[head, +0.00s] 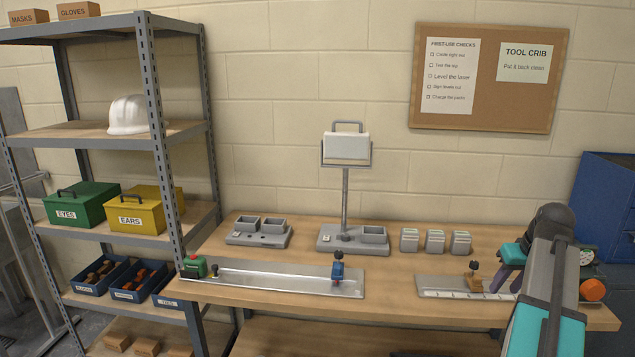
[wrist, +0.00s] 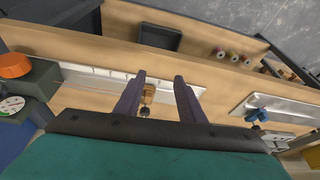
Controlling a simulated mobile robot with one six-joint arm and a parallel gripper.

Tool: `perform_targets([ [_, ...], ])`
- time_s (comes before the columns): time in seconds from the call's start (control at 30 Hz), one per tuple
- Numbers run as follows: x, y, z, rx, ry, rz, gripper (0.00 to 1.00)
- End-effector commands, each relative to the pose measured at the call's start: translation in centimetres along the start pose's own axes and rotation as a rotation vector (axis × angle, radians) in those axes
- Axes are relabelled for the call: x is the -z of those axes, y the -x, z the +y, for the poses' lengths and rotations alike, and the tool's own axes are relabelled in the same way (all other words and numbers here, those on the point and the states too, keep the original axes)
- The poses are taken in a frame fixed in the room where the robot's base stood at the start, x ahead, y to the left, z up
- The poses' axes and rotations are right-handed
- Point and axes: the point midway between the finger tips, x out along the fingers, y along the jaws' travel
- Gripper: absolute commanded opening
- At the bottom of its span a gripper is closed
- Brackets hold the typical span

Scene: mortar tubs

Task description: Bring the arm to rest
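My arm reaches in from the lower right of the head view, and my gripper (head: 505,268) hangs low over the right end of the bench. In the wrist view my gripper (wrist: 160,76) has its two dark purple fingers apart. A small brown block with a black knob (wrist: 148,95) shows in the gap between them, and I see no finger touching it. In the head view this brown block (head: 474,284) stands on a metal rail (head: 437,290), just left of the fingers.
The bench (head: 390,298) also carries a long metal tray (head: 290,278) with a blue knobbed piece (head: 338,270), several grey blocks (head: 435,241) and a lamp-like stand (head: 346,200). An orange knob (head: 592,290) is close right of my gripper. Shelving (head: 152,120) stands at left.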

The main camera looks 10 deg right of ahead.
Motion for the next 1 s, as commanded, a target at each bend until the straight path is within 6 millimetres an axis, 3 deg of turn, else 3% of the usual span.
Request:
perform_targets([
  [0.23,0.0,-5.8,-5.2,0.066,0.063,-0.07,0.36],
  [0.47,-1.6,-12.3,-11.2,0.132,0.131,-0.159,0.36],
  [0.77,-5.2,-19.7,-18.4,0.195,0.214,-0.276,0.36],
  [1.0,-9.4,-25.0,-24.0,0.231,0.274,-0.371,0.36],
])
